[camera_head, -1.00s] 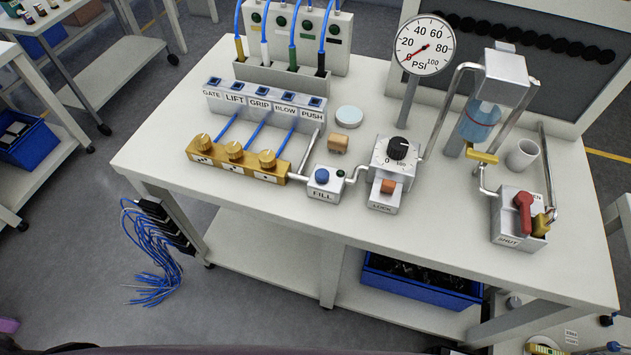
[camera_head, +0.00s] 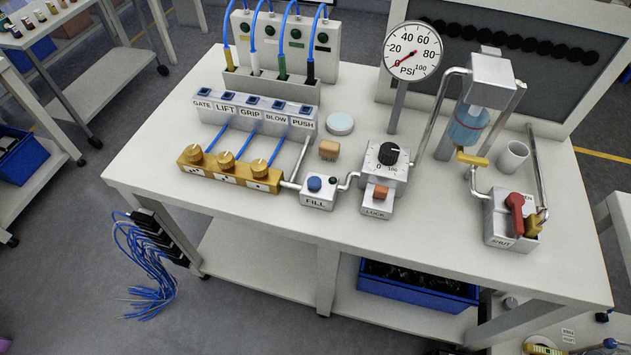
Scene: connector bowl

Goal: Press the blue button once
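The blue button (camera_head: 314,184) is a round cap on top of a small light grey box labelled FILL (camera_head: 318,198). The box sits near the front middle of the white table (camera_head: 430,260). A small dark green lamp (camera_head: 332,181) is beside the button on the same box. Nothing covers the button. Neither of my grippers shows in the head view.
Left of the box is a brass block with knobs (camera_head: 228,171). On its right stand a regulator (camera_head: 386,160) with an orange LOCK tab and a red-handled SHUT valve (camera_head: 515,216). A PSI gauge (camera_head: 412,50) reads near zero. A wooden block (camera_head: 329,150) lies behind.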

